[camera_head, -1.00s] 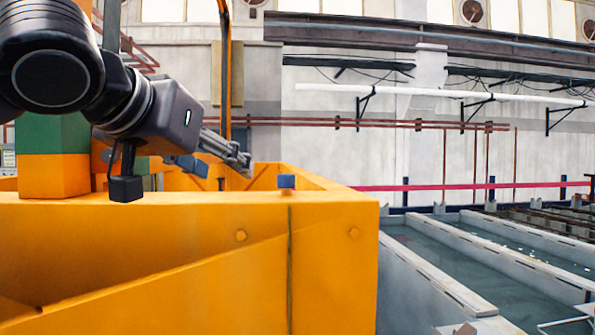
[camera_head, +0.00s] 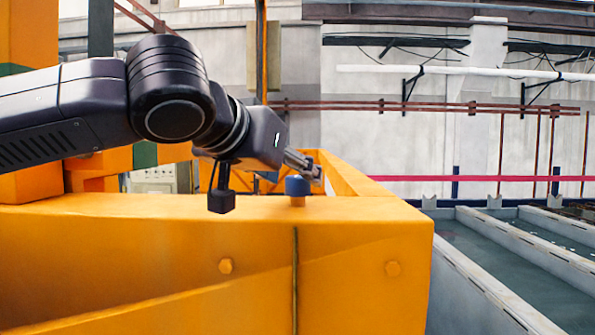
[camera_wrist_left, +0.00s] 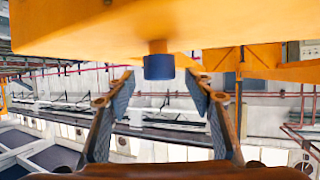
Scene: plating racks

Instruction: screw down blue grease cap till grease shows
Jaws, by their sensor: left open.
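The blue grease cap (camera_head: 297,187) sits on a short post on top of the yellow frame (camera_head: 363,215) in the head view. In the left wrist view the blue cap (camera_wrist_left: 159,67) shows beyond the fingertips, roughly centred between them, under a tan stem. My left gripper (camera_head: 308,172) is beside and behind the cap in the head view, partly hidden by it. In the left wrist view its two fingers (camera_wrist_left: 162,80) are spread apart with nothing between their pads. No grease is visible around the cap. My right gripper is not in view.
The yellow frame's upright (camera_head: 28,90) stands at the left. Tanks of liquid (camera_head: 500,260) lie to the right, beyond the frame. A red band (camera_head: 410,178) runs along the back.

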